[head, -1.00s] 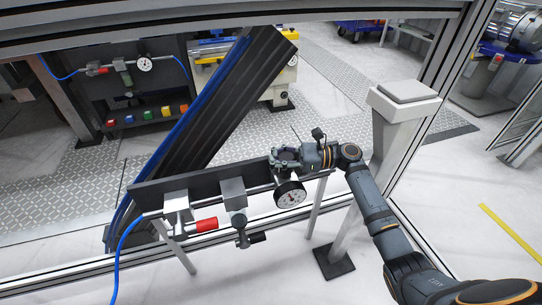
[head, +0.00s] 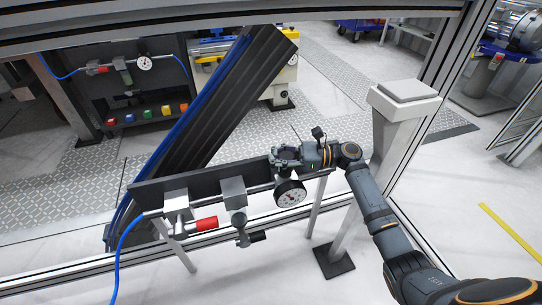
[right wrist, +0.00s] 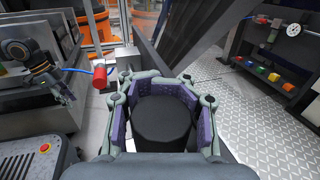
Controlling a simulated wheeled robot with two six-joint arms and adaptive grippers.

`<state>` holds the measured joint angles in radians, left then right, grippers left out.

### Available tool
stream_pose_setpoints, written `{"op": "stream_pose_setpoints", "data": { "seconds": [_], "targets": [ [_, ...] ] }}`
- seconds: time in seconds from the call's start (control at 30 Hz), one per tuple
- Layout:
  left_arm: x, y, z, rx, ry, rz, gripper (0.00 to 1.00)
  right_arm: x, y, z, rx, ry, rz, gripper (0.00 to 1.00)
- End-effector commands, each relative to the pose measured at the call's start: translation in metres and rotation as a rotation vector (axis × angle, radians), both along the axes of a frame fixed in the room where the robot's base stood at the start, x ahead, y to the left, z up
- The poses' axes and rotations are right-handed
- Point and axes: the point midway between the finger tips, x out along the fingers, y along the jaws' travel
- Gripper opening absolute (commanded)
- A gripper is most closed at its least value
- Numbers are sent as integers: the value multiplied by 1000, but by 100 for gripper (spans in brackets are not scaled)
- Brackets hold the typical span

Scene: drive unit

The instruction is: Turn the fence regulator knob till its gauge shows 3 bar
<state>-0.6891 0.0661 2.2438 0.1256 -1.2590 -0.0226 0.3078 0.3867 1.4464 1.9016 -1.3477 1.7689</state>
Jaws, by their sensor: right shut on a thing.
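The fence regulator is on a dark bar at the fence, with its round white-faced gauge (head: 290,193) below my right gripper. The gauge has a red mark and a dark needle, too small to read in bar. My right gripper (head: 286,157) reaches in from the right at the knob, which it hides in the head view. In the right wrist view the black round knob (right wrist: 162,122) sits between the purple pads of my right gripper (right wrist: 163,108), which is shut on it. My left gripper is not seen in the head view.
A red-handled valve (head: 204,224) and a grey filter unit (head: 234,195) sit left of the gauge on the same bar. A blue hose (head: 120,250) runs down at the left. A grey post (head: 380,170) stands right of the regulator, close to my right arm.

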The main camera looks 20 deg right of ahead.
Motion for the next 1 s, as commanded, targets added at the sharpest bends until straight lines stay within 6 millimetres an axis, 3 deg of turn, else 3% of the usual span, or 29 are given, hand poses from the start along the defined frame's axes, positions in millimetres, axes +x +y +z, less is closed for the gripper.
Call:
{"op": "stream_pose_setpoints", "data": {
  "seconds": [0.3,0.33,0.5,0.83,1.0],
  "targets": [
    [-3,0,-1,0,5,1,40,1,-2,-1,-5,0,-4,0],
    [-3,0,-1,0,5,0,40,1,-2,-1,-5,0,-5,26],
    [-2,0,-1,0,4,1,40,1,-1,0,-3,0,-3,48],
    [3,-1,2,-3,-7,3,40,0,-1,3,-2,-2,-1,48],
    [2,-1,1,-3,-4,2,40,0,-1,33,-5,-7,-1,48]
  ]
}}
